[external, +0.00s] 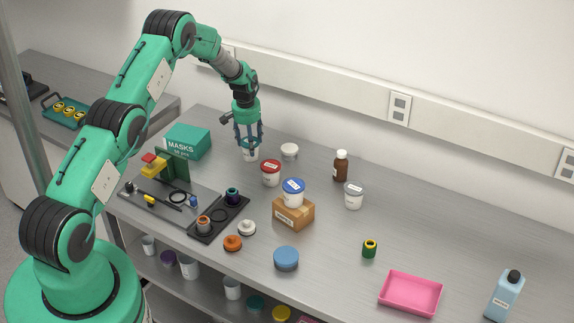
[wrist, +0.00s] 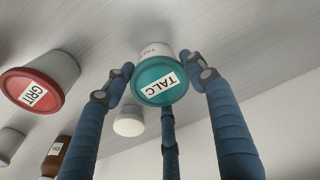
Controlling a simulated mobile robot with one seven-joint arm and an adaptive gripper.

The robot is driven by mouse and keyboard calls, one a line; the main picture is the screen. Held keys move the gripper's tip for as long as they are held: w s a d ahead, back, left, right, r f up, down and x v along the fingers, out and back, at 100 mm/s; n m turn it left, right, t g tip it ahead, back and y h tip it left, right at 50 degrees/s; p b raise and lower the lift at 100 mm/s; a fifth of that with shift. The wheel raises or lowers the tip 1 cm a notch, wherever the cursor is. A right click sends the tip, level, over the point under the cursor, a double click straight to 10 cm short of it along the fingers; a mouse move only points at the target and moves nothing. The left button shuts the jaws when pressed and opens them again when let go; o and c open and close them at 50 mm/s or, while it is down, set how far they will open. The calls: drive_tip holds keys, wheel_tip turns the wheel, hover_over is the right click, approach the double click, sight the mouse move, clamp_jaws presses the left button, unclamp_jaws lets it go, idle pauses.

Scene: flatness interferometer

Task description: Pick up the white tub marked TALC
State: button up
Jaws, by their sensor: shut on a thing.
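The white tub marked TALC (wrist: 158,50) has a teal lid (wrist: 159,81) with the TALC label on it in the wrist view. The blue fingers of my gripper (wrist: 166,84) stand around the tub and are shut on it. In the external view my gripper (external: 249,147) points down at the back of the counter, and the white lower part of the tub (external: 250,156) shows under the fingers. The lid is hidden there by the fingers. I cannot tell whether the tub's base touches the counter.
A red-lidded GRIT tub (external: 271,173) stands close in front, a small white round container (external: 289,150) to the right. A teal MASKS box (external: 187,141) is to the left. A blue-lidded tub (external: 293,192) sits on a cardboard box (external: 293,213).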

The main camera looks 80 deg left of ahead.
drive_tip(key=shift+r, duration=0.2)
drive_tip(key=shift+r+b, duration=0.4)
drive_tip(key=shift+r, duration=0.7)
drive_tip(key=shift+a+r, duration=0.1)
drive_tip(key=shift+r, duration=0.45)
drive_tip(key=s+d+b, duration=0.1)
drive_tip(key=s+d, duration=0.2)
drive_tip(key=d, duration=0.1)
drive_tip(key=s+d+r, duration=0.1)
drive_tip(key=s+d, duration=0.2)
drive_tip(key=d, duration=0.1)
drive_tip(key=s+d+b, duration=0.1)
drive_tip(key=s+d, duration=0.2)
drive_tip(key=d, duration=0.1)
drive_tip(key=shift+s+d+r+b, duration=0.15)
drive_tip(key=shift+s+d+b, duration=0.2)
drive_tip(key=shift+s+d, duration=0.05)
